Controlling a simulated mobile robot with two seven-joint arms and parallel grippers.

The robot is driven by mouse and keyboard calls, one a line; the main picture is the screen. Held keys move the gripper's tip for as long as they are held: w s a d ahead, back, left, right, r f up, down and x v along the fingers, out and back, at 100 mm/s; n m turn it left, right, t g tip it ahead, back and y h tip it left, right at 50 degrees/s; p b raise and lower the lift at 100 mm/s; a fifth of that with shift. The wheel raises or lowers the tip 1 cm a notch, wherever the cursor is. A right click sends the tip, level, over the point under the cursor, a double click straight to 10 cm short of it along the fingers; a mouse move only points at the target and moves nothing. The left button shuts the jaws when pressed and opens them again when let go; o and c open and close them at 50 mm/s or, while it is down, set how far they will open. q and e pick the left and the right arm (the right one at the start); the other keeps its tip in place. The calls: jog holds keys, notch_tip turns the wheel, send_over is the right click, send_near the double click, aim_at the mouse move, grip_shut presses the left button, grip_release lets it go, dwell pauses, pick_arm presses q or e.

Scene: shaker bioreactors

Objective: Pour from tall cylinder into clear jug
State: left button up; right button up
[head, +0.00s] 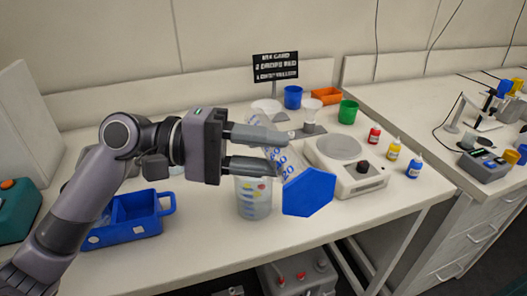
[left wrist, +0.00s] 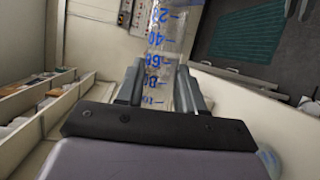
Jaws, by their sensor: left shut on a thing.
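The tall cylinder (head: 292,168) is clear with blue markings and a blue hexagonal base. My left gripper (head: 278,152) is shut on it. It is tilted steeply, its base down to the right and its upper end up to the left. Its markings also show between the fingers (left wrist: 160,85) in the left wrist view. The clear jug (head: 254,204) stands on the table below the gripper, with coloured spots visible in it. The gripper and cylinder hide part of the jug's top. I cannot tell whether any liquid is flowing. My right gripper is not in view.
A hot plate or scale (head: 345,177) stands right of the cylinder. Red (head: 374,135), yellow (head: 393,149) and blue (head: 414,166) bottles stand further right. A blue tray (head: 135,217) lies left of the jug. Blue (head: 293,97) and green (head: 348,111) cups and a sign (head: 276,66) stand behind.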

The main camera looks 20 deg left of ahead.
pick_arm(q)
jog(key=shift+w+a+f, duration=0.1)
jog(key=shift+f, duration=0.1)
jog(key=shift+s+d+f+m+y+b, duration=0.15)
jog(key=shift+f+m+b, duration=0.25)
jog(key=shift+b, duration=0.55)
jog(key=shift+s+d+f+m+y+b, duration=0.1)
jog(key=shift+f+m+y+b, duration=0.3)
jog(key=shift+b, duration=0.5)
jog(key=shift+f+m+t, duration=0.3)
jog(key=shift+f+m, duration=0.25)
jog(key=shift+m, duration=0.25)
jog(key=shift+y, duration=0.25)
jog(key=w+a+f+m+t+y, duration=0.3)
jog(key=w+f+m+t+y, duration=0.1)
jog(key=f+m, duration=0.3)
jog(key=shift+w+m+t+y, duration=0.3)
jog(key=shift+m+t, duration=0.4)
jog(key=shift+m, duration=0.7)
